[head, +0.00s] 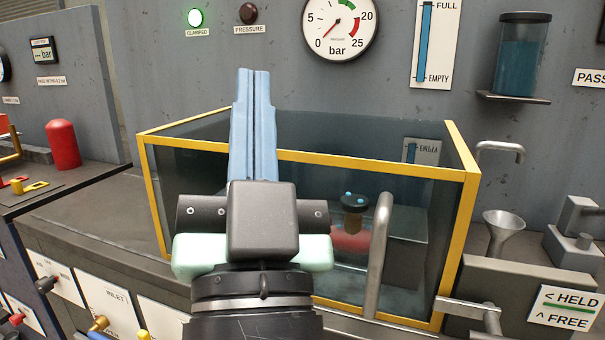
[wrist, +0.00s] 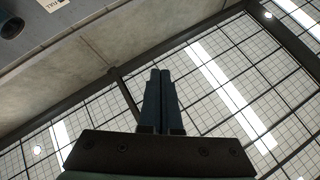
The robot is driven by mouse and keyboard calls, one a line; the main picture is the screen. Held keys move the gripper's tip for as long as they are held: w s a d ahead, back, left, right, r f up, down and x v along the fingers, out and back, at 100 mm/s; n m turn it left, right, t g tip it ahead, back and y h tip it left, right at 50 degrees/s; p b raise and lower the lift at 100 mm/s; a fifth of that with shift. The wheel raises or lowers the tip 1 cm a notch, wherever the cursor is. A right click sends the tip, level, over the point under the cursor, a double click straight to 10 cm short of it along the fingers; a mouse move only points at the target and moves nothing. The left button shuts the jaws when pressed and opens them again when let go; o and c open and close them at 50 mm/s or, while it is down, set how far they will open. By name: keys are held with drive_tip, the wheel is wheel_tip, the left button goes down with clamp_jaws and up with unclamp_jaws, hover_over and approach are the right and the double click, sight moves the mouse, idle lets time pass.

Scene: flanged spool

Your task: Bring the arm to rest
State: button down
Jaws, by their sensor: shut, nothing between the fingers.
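My gripper (head: 254,82) stands upright in the middle of the head view, its two long blue fingers pressed together with nothing between them. It is in front of a glass tank with a yellow frame (head: 400,169) and hides part of the tank's left side. In the wrist view the closed fingers (wrist: 160,75) point up toward a gridded ceiling with bright light strips. A dark flanged piece with blue dots (head: 354,202) shows inside the tank, above a blurred red shape (head: 350,239). My fingers touch nothing that I can see.
A curved metal handle (head: 379,255) rises at the tank's front. A funnel (head: 503,224) and a HELD/FREE plate (head: 563,308) are at right. A red cylinder (head: 63,145) stands at left. The green CLAMPED lamp (head: 195,18) is lit; the gauge (head: 340,25) is on the back wall.

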drive_tip(key=s+d+r+n+t+h, duration=0.1)
drive_tip(key=s+d+r+h, duration=0.25)
drive_tip(key=r, duration=0.25)
wheel_tip(320, 180, up, 28)
drive_tip(key=p, duration=2.8)
drive_tip(key=shift+s+r+y, duration=0.2)
drive_tip(key=shift+y, duration=0.15)
drive_tip(key=shift+d, duration=0.1)
